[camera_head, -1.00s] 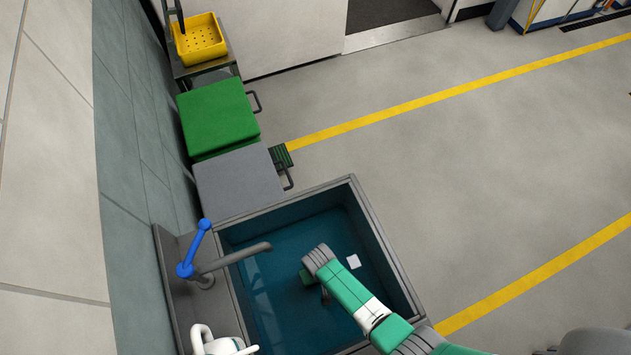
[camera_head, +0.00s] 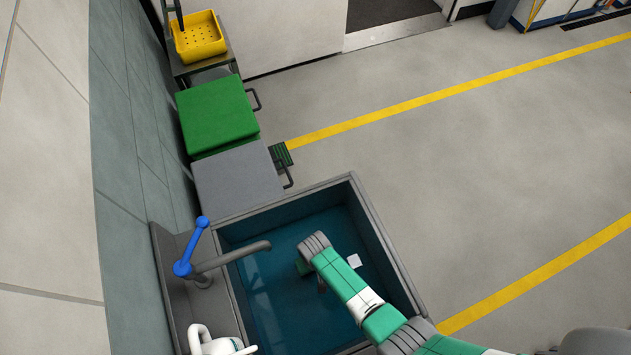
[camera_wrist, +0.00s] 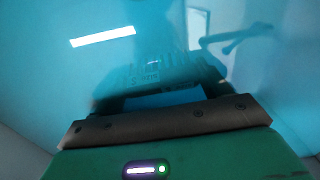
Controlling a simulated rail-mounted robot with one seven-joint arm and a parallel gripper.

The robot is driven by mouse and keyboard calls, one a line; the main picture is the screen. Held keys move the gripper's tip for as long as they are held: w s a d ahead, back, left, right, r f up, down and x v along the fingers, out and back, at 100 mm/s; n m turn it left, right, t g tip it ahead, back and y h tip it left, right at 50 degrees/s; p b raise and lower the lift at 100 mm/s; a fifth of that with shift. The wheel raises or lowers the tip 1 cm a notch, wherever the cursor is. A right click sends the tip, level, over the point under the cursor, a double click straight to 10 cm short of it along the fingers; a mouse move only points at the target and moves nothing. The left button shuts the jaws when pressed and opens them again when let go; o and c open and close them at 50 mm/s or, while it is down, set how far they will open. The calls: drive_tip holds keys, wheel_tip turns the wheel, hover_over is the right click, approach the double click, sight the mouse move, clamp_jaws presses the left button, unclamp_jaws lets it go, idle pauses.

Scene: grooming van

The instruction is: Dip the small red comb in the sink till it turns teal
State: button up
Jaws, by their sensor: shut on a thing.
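The sink (camera_head: 366,212) is a grey basin of dark teal water, front and centre in the head view. My gripper (camera_head: 308,272) points down over the water in the middle of the sink, partly hidden by my wrist. In the wrist view, blue-teal water fills the space past my gripper's green and grey-brown body, with a dark reflection on it. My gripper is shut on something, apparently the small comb.
A grey tap with a blue lever (camera_head: 191,246) reaches over the sink's left side. A white bottle (camera_head: 212,343) stands at the lower left. Behind the sink are a grey top (camera_head: 236,182), a green top (camera_head: 216,115) and a yellow basket (camera_head: 200,38). The floor at right is open.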

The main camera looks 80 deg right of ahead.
drive_tip(key=shift+s+a+p, duration=0.35)
drive_tip(key=shift+a+p, duration=0.1)
drive_tip(key=shift+a, duration=0.25)
drive_tip(key=shift+s+a+p, duration=0.35)
drive_tip(key=shift+a+p, duration=0.05)
drive_tip(key=shift+a, duration=0.25)
drive_tip(key=shift+d, duration=0.1)
drive_tip(key=shift+w+d+b, duration=0.4)
drive_tip(key=shift+d, duration=0.25)
drive_tip(key=shift+w+d+b, duration=0.35)
drive_tip(key=shift+d+b, duration=0.05)
drive_tip(key=shift+d, duration=0.25)
wheel_tip(320, 180, up, 29)
drive_tip(key=p, duration=2.2)
